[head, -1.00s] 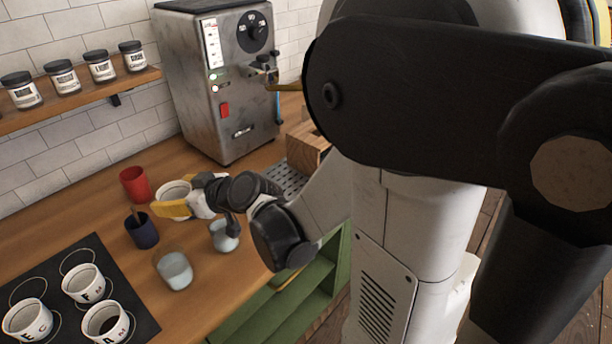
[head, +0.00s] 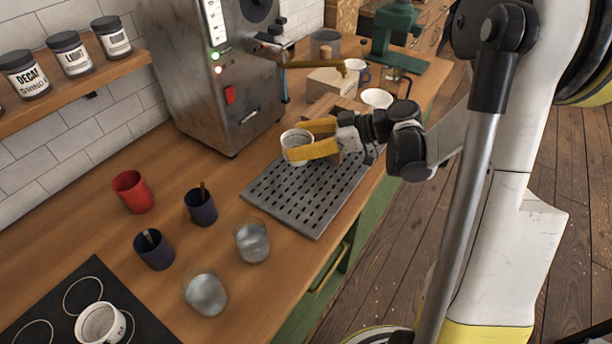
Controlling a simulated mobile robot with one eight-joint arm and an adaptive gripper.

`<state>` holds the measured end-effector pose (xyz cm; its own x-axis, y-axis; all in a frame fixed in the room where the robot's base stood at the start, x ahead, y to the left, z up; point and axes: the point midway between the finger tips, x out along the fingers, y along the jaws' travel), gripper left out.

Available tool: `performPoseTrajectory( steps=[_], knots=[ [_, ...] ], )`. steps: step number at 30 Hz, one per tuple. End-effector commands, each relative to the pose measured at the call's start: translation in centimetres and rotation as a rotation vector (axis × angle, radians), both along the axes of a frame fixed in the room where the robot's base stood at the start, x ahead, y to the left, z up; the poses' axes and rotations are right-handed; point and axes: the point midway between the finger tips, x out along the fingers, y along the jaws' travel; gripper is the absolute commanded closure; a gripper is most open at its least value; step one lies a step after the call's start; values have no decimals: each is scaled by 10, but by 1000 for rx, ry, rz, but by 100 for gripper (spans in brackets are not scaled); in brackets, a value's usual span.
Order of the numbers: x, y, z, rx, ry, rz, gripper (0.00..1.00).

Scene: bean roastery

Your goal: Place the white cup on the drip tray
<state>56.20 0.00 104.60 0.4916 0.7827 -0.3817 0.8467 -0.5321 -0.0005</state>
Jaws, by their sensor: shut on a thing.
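The white cup (head: 296,148) is upright between the yellow fingers of my gripper (head: 314,140). My gripper reaches in from the right and is shut on the cup's sides. The grey slotted drip tray (head: 282,214) lies on the counter in front of the steel machine. The cup is over the tray's back part. I cannot tell whether its base touches the tray or hangs just above it. The fingers hide part of the cup's right side.
The steel machine (head: 205,85) stands behind the tray. A red cup (head: 132,192), two dark blue cups (head: 201,207) and two glasses (head: 252,242) stand to the left. Wooden blocks (head: 332,82) lie behind my gripper. The tray's front is clear.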

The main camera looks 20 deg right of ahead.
Motion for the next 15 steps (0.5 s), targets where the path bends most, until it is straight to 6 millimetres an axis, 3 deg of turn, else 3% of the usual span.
performPoseTrajectory(
  steps=[6,15],
  knots=[
    [-1,0,-47,0,0,5,70],
    [0,0,-78,-1,1,4,70]
  ],
)
